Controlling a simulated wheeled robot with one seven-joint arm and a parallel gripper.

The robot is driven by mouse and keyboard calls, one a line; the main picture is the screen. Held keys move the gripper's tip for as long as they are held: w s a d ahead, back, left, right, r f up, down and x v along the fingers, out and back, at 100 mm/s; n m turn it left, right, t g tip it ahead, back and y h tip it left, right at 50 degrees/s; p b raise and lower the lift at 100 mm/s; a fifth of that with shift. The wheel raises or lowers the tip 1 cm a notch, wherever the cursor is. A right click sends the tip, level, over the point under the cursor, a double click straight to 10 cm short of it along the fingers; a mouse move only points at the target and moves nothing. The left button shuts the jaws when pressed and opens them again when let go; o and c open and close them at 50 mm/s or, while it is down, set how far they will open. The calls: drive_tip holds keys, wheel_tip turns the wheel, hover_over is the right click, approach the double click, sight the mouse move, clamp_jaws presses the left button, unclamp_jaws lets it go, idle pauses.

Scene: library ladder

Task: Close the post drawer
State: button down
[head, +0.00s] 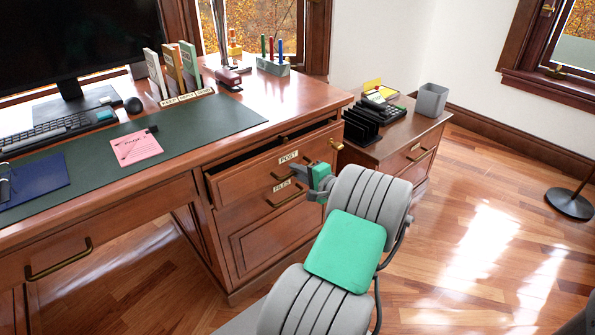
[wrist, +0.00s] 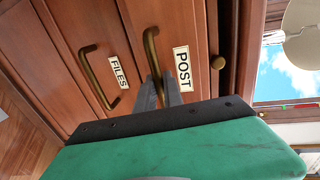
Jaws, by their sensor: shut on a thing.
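The post drawer (head: 240,181) is the top drawer of the desk's right pedestal, with a white POST label. It stands partly open, and a dark gap shows above its front. In the wrist view the drawer front (wrist: 188,25) fills the middle, turned on its side, with its brass handle (wrist: 148,40) beside the label (wrist: 182,68). My gripper (head: 300,170) is in front of the drawer at the handle. In the wrist view the grey fingers (wrist: 165,88) are shut around the lower end of the handle bar. The fingers hide part of the handle.
The files drawer (head: 254,214) below is shut, its handle (wrist: 97,80) close to my fingers. A side cabinet (head: 410,160) with a black letter rack (head: 362,128) stands to the right. The desk top (head: 300,92) carries a monitor and books.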

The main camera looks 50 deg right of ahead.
drive_tip(key=shift+r, duration=0.2)
idle(0.5)
drive_tip(key=shift+r+p+x, duration=0.2)
drive_tip(key=shift+r+x, duration=0.05)
drive_tip(key=shift+x, duration=0.8)
drive_tip(key=shift+r+p+x, duration=0.2)
drive_tip(key=shift+r+x, duration=0.05)
drive_tip(key=shift+x, duration=0.8)
drive_tip(key=shift+w, duration=0.1)
drive_tip(key=c, duration=1.6)
unclamp_jaws()
drive_tip(key=shift+w, duration=0.1)
drive_tip(key=shift+o, duration=0.6)
drive_tip(key=shift+f, duration=0.15)
drive_tip(key=p, duration=0.2)
approach(288, 163)
drive_tip(key=w, duration=0.2)
drive_tip(key=shift+d+f, duration=0.25)
